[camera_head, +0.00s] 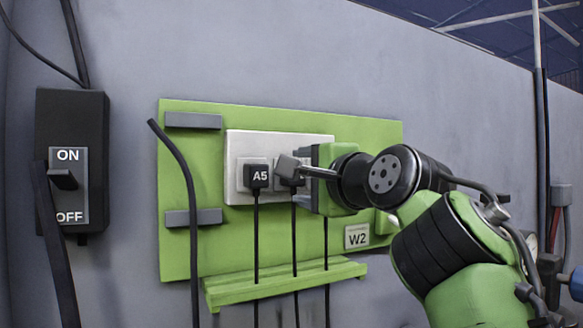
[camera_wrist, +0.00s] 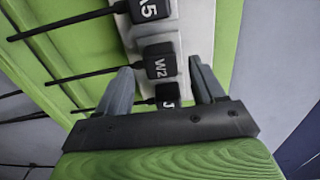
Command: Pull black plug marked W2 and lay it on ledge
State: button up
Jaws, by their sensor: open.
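The black plug marked W2 (camera_wrist: 160,62) sits in the white socket strip (camera_head: 281,143), the middle one of three plugs. In the head view the W2 plug (camera_head: 291,183) is mostly hidden behind a fingertip; its cable hangs down. My gripper (camera_wrist: 160,67) is open, its fingertips on either side of the W2 plug in the wrist picture. I cannot tell whether they touch it. In the head view my gripper (camera_head: 298,168) is in front of the strip.
Plug A5 (camera_head: 257,177) is to the left. A third black plug (camera_wrist: 168,95), its marking partly hidden, is on the other side. A W2 label plate (camera_head: 357,237) is on the green panel (camera_head: 215,255). A black ON/OFF switch box (camera_head: 72,120) is far left.

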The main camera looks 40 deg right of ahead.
jog(key=shift+x, duration=1.95)
grip_shut()
jog(key=b+v, duration=0.3)
jog(key=v, duration=0.3)
dwell(0.7)
jog(key=p+x, duration=0.1)
jog(key=x, duration=0.3)
jog(key=shift+r+p, duration=0.1)
jog(key=shift+p, duration=0.2)
jog(key=shift+s, duration=0.15)
